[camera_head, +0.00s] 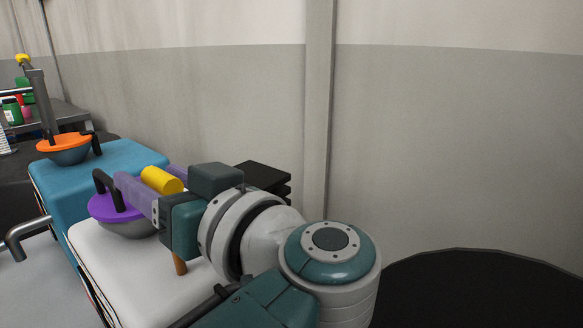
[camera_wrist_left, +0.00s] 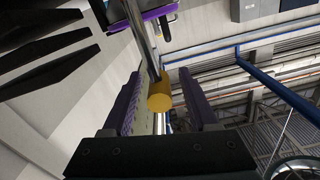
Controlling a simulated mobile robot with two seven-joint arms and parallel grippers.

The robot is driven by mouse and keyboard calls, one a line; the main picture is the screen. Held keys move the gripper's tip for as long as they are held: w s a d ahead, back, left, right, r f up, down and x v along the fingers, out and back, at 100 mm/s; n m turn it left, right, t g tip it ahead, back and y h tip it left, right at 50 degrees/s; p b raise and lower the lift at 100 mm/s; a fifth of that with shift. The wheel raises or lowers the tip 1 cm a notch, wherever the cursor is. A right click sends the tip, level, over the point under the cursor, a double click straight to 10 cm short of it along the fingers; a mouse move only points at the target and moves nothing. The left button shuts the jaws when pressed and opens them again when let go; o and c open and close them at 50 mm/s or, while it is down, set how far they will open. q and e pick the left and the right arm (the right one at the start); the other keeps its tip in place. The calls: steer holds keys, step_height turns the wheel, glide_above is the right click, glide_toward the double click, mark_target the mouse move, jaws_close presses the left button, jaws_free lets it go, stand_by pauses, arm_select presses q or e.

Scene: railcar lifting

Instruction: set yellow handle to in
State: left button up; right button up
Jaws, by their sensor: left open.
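The yellow handle (camera_head: 162,180) is a short yellow cylinder, seen at my left gripper (camera_head: 147,178) in the head view. In the left wrist view the yellow handle (camera_wrist_left: 160,92) sits on the end of a grey metal rod (camera_wrist_left: 141,40). It lies between the two purple fingers of my left gripper (camera_wrist_left: 158,76), with a gap visible on the right side. The gripper is open. My left arm hides the rod and its base in the head view. My right gripper is not in view.
A purple-topped bowl-shaped object (camera_head: 110,208) with a black handle stands on the white block (camera_head: 100,262), close to my left fingers. An orange-topped one (camera_head: 66,146) sits on the blue block (camera_head: 135,155). Dark stacked plates (camera_head: 262,176) lie behind my wrist. A wall (camera_head: 450,130) stands behind.

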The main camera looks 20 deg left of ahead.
arm_select(q)
steer(key=shift+d, duration=0.15)
jaws_close()
steer(key=shift+f, duration=0.1)
stand_by(1.2)
